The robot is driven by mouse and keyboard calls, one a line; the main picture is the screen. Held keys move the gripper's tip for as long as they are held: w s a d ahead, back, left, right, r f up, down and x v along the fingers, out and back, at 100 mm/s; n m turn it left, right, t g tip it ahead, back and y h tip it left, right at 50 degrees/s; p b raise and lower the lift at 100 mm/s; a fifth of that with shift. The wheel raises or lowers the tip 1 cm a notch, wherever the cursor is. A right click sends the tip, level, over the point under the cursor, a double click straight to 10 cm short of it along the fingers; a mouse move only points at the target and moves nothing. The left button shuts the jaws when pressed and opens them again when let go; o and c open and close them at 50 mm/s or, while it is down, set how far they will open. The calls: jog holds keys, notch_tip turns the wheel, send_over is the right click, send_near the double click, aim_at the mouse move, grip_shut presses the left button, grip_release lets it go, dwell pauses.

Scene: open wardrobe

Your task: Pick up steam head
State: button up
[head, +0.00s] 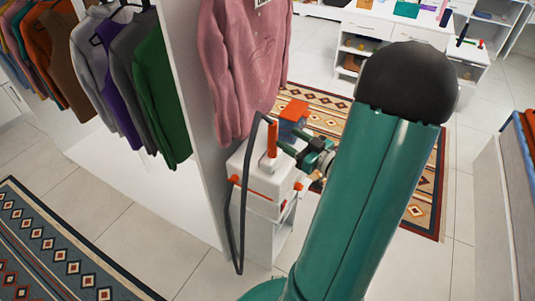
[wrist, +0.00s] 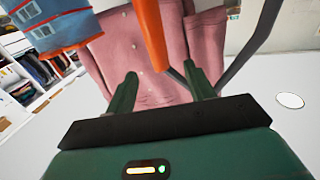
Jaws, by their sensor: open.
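The steam head, an orange upright handle (head: 272,138), stands on top of a white and orange steamer unit (head: 262,180) in the head view. A dark grey hose (head: 232,215) loops beside it and down the unit's left side. My gripper (head: 290,150) is at the right of the handle, its fingers pointing towards it. In the wrist view the orange handle (wrist: 150,35) is ahead, slightly left of the middle between the fingertips. My gripper (wrist: 161,82) is open, with no object seen clamped in it. Whether a finger touches the handle cannot be told.
A pink shirt (head: 238,65) hangs on the wardrobe panel (head: 195,110) behind the steamer. A blue and orange object (head: 293,112) is close behind my gripper. A patterned rug (head: 425,195) lies to the right.

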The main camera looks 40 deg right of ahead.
aim_at(277, 130)
jog(key=w, duration=0.4)
jog(key=shift+w, duration=0.3)
jog(key=w, duration=0.5)
jog(key=shift+w+a+f, duration=0.15)
jog(key=shift+a+f, duration=0.1)
jog(key=shift+a, duration=0.05)
grip_shut()
